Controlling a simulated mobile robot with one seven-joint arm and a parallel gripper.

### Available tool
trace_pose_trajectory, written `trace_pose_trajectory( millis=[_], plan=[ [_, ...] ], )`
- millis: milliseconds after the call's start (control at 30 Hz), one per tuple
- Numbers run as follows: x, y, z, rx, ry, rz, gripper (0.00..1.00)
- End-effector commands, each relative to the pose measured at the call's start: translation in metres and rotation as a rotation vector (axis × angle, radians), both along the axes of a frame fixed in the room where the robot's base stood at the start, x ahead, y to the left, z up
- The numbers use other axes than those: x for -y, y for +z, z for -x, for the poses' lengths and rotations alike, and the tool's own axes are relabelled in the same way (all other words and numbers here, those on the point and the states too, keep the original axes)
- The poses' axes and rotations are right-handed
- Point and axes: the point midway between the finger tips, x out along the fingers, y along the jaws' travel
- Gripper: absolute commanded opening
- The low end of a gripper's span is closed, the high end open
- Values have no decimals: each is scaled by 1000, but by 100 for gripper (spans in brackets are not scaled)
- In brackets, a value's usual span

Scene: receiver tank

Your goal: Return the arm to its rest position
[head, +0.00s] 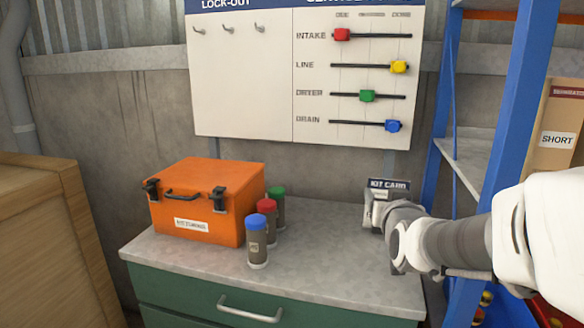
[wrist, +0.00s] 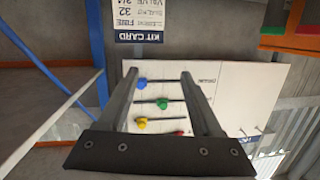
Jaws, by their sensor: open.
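My arm (head: 455,245) reaches in from the right edge of the head view, its end over the right side of the grey cabinet top (head: 315,262). My gripper (wrist: 158,78) shows in the wrist view with its two fingers apart and nothing between them. In the head view its fingers cannot be made out clearly. The kit card (head: 388,185) stands at the back right of the cabinet top, partly hidden behind my arm. It also shows in the wrist view (wrist: 145,22), upside down and beyond the fingertips.
An orange case (head: 205,205) and blue-, red- and green-capped bottles (head: 257,242) stand on the cabinet. A slider board (head: 350,85) hangs behind. A blue-framed shelf (head: 497,130) with a box labelled SHORT (head: 556,135) is close to my arm. A wooden crate (head: 45,240) stands left.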

Motion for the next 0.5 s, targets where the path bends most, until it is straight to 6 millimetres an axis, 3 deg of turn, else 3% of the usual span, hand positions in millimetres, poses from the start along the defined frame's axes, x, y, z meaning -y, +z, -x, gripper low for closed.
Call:
trace_pose_trajectory(
  millis=[267,500],
  plan=[
    [-29,-24,82,-319,85,-32,66],
    [-45,-53,174,-605,133,-27,66]
  ],
)
